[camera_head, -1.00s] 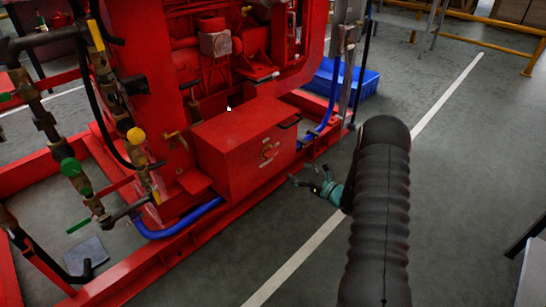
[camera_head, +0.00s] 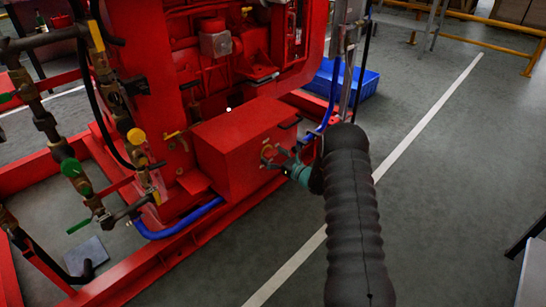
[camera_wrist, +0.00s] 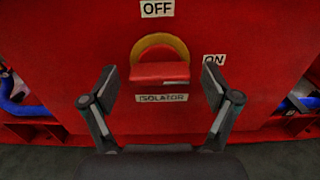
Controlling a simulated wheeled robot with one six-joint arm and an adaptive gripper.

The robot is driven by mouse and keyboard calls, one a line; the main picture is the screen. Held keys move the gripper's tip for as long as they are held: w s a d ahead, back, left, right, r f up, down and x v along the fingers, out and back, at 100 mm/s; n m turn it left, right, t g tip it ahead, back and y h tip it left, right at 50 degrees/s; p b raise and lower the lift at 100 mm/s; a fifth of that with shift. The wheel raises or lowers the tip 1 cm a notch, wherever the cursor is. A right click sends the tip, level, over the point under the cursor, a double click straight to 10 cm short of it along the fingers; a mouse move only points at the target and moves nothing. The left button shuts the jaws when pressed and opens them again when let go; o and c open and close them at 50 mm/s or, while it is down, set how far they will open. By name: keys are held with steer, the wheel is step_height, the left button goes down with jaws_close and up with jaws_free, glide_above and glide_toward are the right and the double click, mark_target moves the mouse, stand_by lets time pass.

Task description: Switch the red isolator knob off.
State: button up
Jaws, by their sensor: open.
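The red isolator knob (camera_wrist: 160,73) sits on a yellow ring on the front of a red box (camera_head: 225,155). In the wrist view its bar lies level, with an OFF label (camera_wrist: 157,8) above, an ON label (camera_wrist: 214,60) to the right and an ISOLATOR label (camera_wrist: 161,98) below. My gripper (camera_wrist: 161,88) is open, one finger on each side of the knob, with gaps between. In the head view my gripper (camera_head: 277,158) is at the box front and hides most of the knob.
The red pumpset frame (camera_head: 205,232) runs along the floor below the box, with blue hoses (camera_head: 180,222) beside it. A blue crate (camera_head: 347,80) stands behind. Pipes and valves (camera_head: 70,165) stand at left.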

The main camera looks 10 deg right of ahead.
steer(key=c, duration=1.1)
steer(key=shift+c, duration=0.2)
steer(key=shift+f+n+b, duration=0.15)
steer(key=shift+n+b, duration=0.15)
steer(key=shift+b, duration=0.3)
steer(key=n+b, duration=0.2)
steer(key=b, duration=0.1)
steer(key=shift+f, duration=0.15)
steer(key=n+b, duration=0.3)
steer(key=n, duration=0.4)
steer(key=n+b, duration=0.1)
steer(key=shift+r+n, duration=0.3)
steer(key=shift+n, duration=0.1)
steer(key=n, duration=0.5)
steer(key=shift+n, duration=0.4)
